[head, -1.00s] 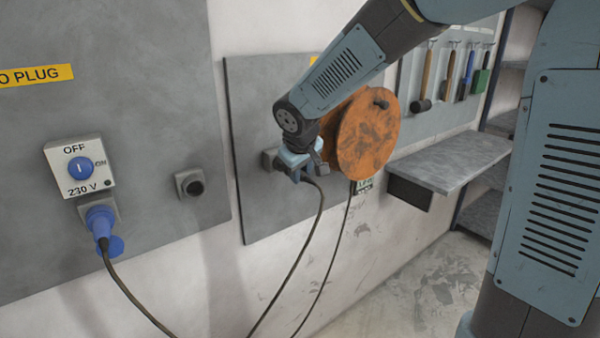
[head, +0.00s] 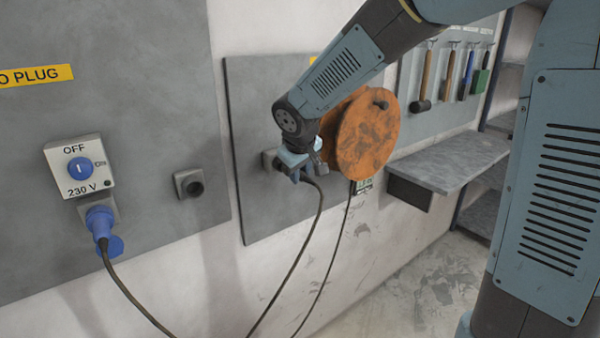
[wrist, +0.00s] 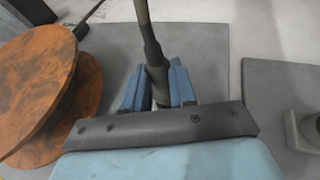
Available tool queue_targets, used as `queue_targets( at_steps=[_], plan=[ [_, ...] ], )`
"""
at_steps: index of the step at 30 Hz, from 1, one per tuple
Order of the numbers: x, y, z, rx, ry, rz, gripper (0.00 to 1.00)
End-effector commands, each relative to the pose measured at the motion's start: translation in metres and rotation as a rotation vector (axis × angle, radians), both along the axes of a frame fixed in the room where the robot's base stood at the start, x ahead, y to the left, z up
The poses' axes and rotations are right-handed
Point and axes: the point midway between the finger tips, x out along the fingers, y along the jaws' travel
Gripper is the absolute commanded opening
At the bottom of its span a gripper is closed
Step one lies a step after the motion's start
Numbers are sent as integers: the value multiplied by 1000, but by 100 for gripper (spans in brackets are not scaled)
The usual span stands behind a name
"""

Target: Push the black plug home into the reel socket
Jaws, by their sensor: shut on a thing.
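My gripper (head: 296,168) is at the right-hand grey panel, beside the orange reel (head: 366,138). In the wrist view its two blue fingers (wrist: 158,88) are shut on the black plug (wrist: 157,78), whose cable runs up out of the picture. In the head view the plug is mostly hidden by my gripper, and the cable (head: 318,205) hangs down from it. The reel socket (head: 269,159) shows only as a grey edge just left of my gripper. How deep the plug sits in it is hidden.
A blue plug (head: 101,222) sits below the 230 V switch box (head: 79,168) on the left panel. An empty black-holed socket (head: 189,184) is to its right. A grey shelf (head: 450,160) and hanging tools (head: 424,80) are beyond the reel.

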Motion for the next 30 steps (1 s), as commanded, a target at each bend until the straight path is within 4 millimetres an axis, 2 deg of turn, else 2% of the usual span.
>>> queue_targets(
  at_steps=[30],
  plan=[
    [17,12,0,0,0,1,0]
  ],
)
